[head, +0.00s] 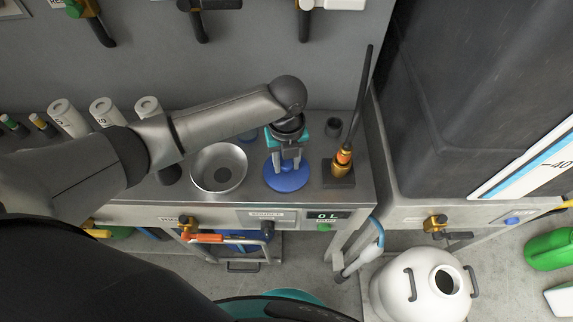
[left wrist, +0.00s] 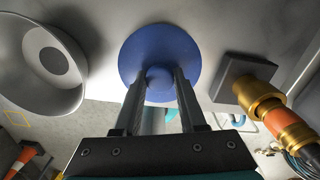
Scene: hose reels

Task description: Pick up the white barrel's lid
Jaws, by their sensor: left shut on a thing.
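The blue round lid (head: 287,181) is at the front of the steel counter, between the metal bowl and the nozzle stand. In the left wrist view, the lid (left wrist: 135,50) shows a round knob at its centre. My left gripper (head: 287,163) comes down on it from above, and its two fingers (left wrist: 159,80) are shut on the knob. I cannot tell whether the lid touches the counter or is slightly raised. The white barrel (head: 402,285) stands on the floor at the lower right, with its round top opening uncovered. My right gripper is not in view.
The metal bowl (head: 232,178) is left of the lid. A hose nozzle (head: 344,158) stands upright in a dark block on the right. White cylinders (head: 102,112) line the counter's back left. The counter (head: 350,205) ends just in front of the lid. A large dark tank (head: 480,90) fills the right.

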